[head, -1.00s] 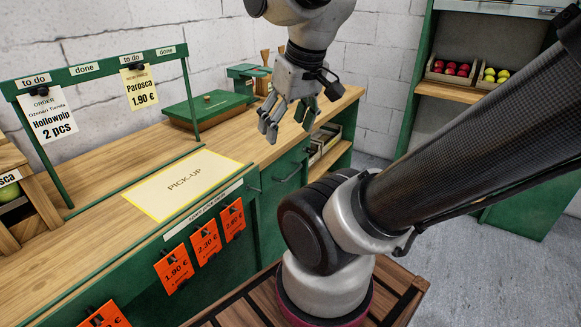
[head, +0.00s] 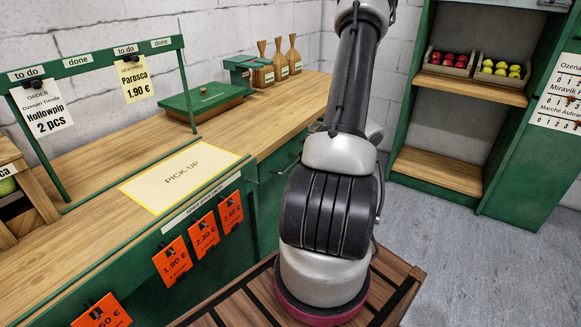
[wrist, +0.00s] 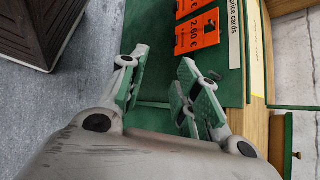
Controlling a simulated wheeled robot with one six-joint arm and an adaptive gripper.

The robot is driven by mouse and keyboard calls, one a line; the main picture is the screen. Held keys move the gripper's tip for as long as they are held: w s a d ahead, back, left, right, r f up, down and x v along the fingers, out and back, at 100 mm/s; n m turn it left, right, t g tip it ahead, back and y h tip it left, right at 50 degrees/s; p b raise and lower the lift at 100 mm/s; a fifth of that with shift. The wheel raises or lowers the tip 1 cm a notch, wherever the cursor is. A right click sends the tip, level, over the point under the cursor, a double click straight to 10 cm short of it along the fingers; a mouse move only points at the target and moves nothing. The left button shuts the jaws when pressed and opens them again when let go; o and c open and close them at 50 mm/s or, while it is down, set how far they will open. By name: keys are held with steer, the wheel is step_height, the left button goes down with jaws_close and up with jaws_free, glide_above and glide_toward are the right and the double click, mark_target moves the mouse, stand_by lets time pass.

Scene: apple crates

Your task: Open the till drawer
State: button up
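In the head view the green counter's right part has a drawer front (head: 277,170) with a small dark handle, partly hidden behind my arm. I take this to be the till drawer; it looks closed. In the wrist view my gripper (wrist: 163,62) is open and empty, its fingers apart, with green counter front (wrist: 152,85) showing between and beyond them. I cannot make out a handle between the fingers. My gripper is out of sight in the head view, hidden by or beyond my arm.
Orange price cards (head: 204,235) hang on the counter front, left of the drawer, and also show in the wrist view (wrist: 197,32). A green-lidded box (head: 205,102) and wooden paddles (head: 280,62) stand on the counter. Shelves with apple crates (head: 449,62) stand at the right.

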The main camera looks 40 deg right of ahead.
steer(key=w+d+f+m+t, duration=0.2)
steer(key=w+d+f+t, duration=0.15)
steer(key=f, duration=0.35)
steer(key=n+t+h, duration=0.2)
steer(key=t+h, duration=0.4)
steer(key=t, duration=0.2)
glide_toward(290, 165)
steer(key=d+x, duration=0.1)
steer(key=x, duration=0.3)
steer(key=shift+g, duration=0.25)
steer(key=x, duration=0.6)
steer(key=shift+w+a+f, duration=0.2)
steer(key=shift+a, duration=0.05)
jaws_close()
